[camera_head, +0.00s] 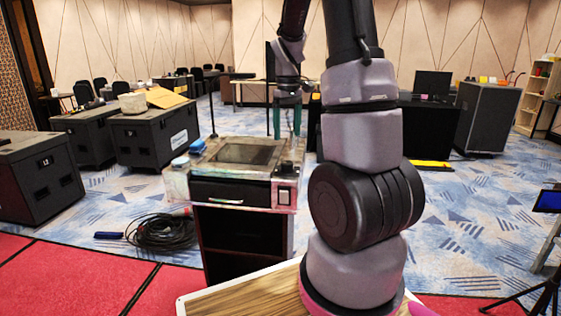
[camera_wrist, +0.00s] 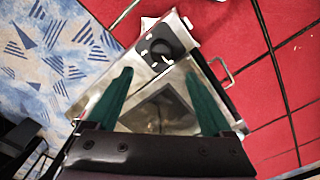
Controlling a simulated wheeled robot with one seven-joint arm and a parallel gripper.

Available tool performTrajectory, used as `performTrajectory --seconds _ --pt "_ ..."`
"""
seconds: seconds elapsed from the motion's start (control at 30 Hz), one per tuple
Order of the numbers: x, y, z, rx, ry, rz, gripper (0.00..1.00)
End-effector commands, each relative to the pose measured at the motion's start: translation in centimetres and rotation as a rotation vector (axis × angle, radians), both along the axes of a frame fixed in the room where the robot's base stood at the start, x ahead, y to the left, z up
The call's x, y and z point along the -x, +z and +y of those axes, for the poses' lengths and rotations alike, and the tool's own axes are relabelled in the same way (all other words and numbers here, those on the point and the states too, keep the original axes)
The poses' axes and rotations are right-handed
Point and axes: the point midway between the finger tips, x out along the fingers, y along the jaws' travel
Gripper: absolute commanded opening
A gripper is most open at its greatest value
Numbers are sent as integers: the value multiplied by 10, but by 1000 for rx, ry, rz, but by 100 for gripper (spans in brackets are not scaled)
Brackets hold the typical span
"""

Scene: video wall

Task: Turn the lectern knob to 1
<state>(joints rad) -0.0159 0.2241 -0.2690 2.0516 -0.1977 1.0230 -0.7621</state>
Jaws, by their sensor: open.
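The lectern (camera_head: 215,162) is a metal-topped stand with a dark inset panel (camera_head: 245,153) and a black drawer front. In the wrist view, a black round knob (camera_wrist: 160,46) with white marks around it sits on the lectern's top (camera_wrist: 140,75), beside the dark panel. The number it points to is too small to read. My gripper (camera_head: 287,122) is above the right part of the lectern top. In the wrist view its two green fingers (camera_wrist: 163,88) are wide apart, with nothing between them. The knob lies beyond the fingertips, apart from them.
A small black plate (camera_head: 284,195) with a white mark is on the lectern's front right. A drawer handle (camera_wrist: 221,75) sticks out from its front. Blue items (camera_head: 180,165) lie at its left edge. A coiled black cable (camera_head: 162,232) lies on the floor left of it.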

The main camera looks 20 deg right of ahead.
Motion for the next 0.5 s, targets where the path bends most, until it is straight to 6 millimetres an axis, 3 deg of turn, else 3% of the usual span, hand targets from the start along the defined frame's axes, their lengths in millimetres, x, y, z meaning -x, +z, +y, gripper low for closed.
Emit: performTrajectory --seconds 0.5 --pt "1 -85 0 1 -1 3 84"
